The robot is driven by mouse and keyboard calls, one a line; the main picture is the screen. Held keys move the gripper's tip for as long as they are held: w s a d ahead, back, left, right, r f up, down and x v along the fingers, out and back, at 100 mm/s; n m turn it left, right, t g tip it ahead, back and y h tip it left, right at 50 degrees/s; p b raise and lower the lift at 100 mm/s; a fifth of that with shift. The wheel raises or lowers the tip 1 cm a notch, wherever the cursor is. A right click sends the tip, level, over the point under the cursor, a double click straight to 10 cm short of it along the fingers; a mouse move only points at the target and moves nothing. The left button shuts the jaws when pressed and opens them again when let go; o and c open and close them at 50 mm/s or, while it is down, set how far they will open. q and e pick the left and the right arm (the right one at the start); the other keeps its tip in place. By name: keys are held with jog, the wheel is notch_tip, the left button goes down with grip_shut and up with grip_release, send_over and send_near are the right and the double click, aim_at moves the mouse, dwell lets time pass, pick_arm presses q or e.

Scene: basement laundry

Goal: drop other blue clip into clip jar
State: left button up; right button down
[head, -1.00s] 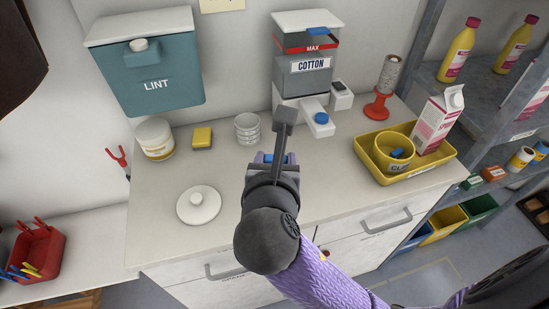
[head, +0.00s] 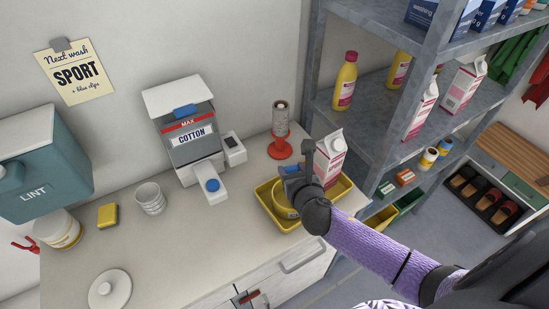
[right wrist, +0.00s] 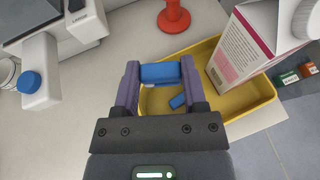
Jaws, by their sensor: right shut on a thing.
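My right gripper (head: 293,173) is shut on a blue clip, which shows clearly between the purple fingers (right wrist: 160,73) in the right wrist view. My left gripper is not in view.
A pink and white carton (head: 329,160) stands in the tray, close right of the gripper. A red stand (head: 280,148) is behind the tray. The cotton dispenser (head: 190,140) stands to the left, and a grey shelf post (head: 307,80) rises at the right.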

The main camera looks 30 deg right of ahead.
jog(key=f+b, duration=0.2)
jog(key=d+f+b, duration=0.1)
jog(key=f+b, duration=0.1)
jog(key=f, duration=0.1)
jog(key=f+b, duration=0.2)
jog(key=shift+s+d+f+b, duration=0.15)
jog(key=shift+s+d+b, duration=0.05)
jog(key=shift+d+b, duration=0.15)
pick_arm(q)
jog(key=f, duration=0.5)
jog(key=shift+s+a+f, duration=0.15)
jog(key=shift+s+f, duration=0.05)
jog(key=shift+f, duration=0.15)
pick_arm(e)
jog(key=shift+c, duration=0.3)
grip_release()
jog(key=shift+r, duration=0.2)
pick_arm(q)
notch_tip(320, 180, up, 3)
jog(key=p, duration=0.2)
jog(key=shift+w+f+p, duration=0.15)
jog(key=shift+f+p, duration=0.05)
jog(key=shift+p, duration=0.2)
pick_arm(e)
jog(key=v, duration=1)
jog(key=shift+d, duration=0.15)
